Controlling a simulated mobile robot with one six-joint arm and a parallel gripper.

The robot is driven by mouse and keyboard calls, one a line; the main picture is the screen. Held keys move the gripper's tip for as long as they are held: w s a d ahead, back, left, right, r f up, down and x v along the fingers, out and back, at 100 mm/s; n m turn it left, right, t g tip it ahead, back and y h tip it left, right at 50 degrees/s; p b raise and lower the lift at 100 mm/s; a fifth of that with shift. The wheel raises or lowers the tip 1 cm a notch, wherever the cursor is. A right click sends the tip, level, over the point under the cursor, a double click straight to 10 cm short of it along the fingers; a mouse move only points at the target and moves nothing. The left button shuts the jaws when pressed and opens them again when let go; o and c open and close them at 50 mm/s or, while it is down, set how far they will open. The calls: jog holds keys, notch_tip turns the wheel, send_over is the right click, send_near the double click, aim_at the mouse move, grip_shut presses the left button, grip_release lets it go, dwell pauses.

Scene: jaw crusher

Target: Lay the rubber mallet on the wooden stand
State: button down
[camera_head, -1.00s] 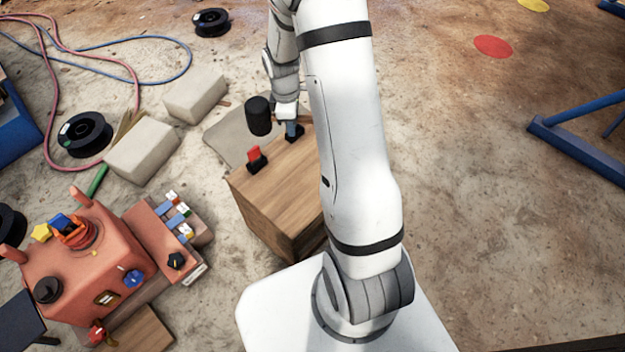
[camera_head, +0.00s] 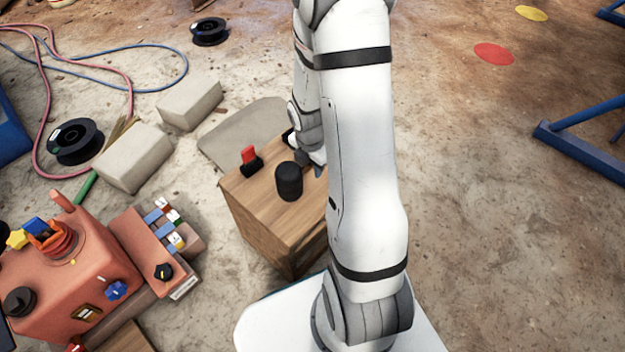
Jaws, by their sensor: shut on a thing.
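The rubber mallet's black cylindrical head (camera_head: 289,181) is over the top of the wooden stand (camera_head: 252,212), near its middle. It looks upright. I cannot tell whether it touches the wood or is slightly above it. My gripper (camera_head: 318,168) is just right of the head, low over the stand, and is shut on the mallet. The mallet's handle and most of the fingers are hidden by my arm.
A black holder with a red piece (camera_head: 250,160) stands on the stand's left rear part. An orange machine (camera_head: 75,265) and pale blocks (camera_head: 132,156) are to the left. Open floor lies to the right.

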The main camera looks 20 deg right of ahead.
aim_at(314, 183)
notch_tip(314, 183, down, 5)
jog(key=b, duration=0.2)
jog(key=shift+r+b, duration=0.1)
jog(key=shift+b, duration=0.3)
jog(key=shift+r, duration=0.1)
jog(key=c, duration=1.2)
grip_release()
jog(key=shift+c, duration=0.2)
